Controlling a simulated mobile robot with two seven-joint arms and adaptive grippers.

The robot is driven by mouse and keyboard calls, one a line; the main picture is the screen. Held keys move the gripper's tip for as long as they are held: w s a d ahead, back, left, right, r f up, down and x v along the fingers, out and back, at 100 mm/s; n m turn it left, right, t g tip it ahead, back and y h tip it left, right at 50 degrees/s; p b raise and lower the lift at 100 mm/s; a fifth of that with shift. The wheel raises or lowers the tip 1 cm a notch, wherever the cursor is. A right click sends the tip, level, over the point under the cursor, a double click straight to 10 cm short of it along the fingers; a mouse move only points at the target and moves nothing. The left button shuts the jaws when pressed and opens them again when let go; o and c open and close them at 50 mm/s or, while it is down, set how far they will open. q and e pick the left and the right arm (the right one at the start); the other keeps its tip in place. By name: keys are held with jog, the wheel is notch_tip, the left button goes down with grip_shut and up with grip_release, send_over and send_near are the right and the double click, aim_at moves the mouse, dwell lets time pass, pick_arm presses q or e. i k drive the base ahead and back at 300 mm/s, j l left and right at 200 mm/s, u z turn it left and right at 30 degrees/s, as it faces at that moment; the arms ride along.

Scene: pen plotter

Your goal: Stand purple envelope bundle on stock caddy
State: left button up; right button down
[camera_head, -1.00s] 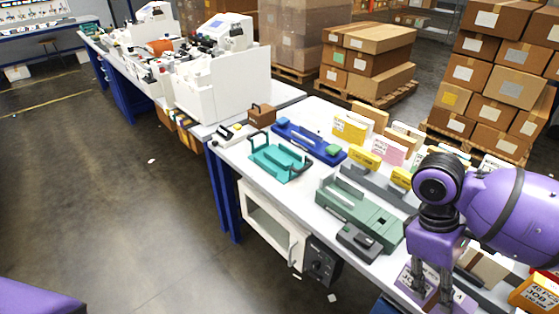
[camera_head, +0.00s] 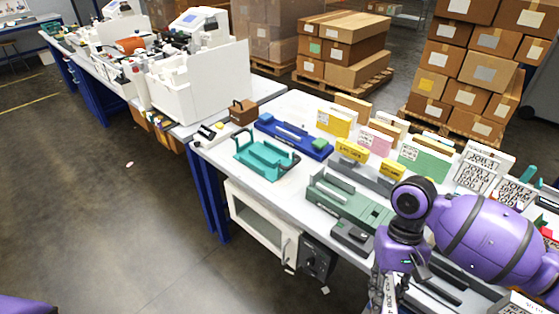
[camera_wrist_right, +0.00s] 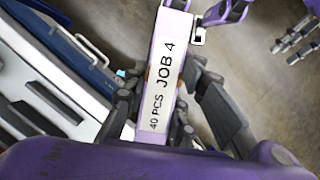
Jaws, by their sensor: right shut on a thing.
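The purple envelope bundle (camera_wrist_right: 152,120), with a white label reading "JOB 4, 40 PCS", is between the fingers of my right gripper (camera_wrist_right: 158,108) in the right wrist view. The right gripper is shut on it. In the head view the right gripper (camera_head: 388,288) is at the bottom edge, in front of the table, and the bundle's label shows edge-on. Grey fingers, seemingly my left gripper (camera_wrist_right: 284,52), show over the floor in the wrist view; their opening is unclear. A teal tray with a dark handle (camera_head: 250,163) may be the stock caddy, but I cannot tell.
A blue holder (camera_head: 275,132), a green device (camera_head: 340,201) and a small grey device (camera_head: 352,236) lie on the white table (camera_head: 222,160). Yellow, pink and green bundles (camera_head: 425,160) stand upright along the back. A brown box (camera_head: 243,112) stands at the far left end.

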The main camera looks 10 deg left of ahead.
aim_at(264, 153)
jog(key=i+j, duration=0.2)
jog(key=j, duration=0.2)
jog(key=i+j, duration=0.15)
jog(key=j, duration=0.25)
jog(key=i+j, duration=0.2)
jog(key=j, duration=0.2)
jog(key=i+j, duration=0.15)
jog(key=j, duration=0.25)
jog(key=i+j, duration=0.2)
jog(key=j, duration=0.2)
jog(key=i+j, duration=0.15)
jog(key=j, duration=0.25)
jog(key=i+j, duration=0.2)
jog(key=j, duration=0.2)
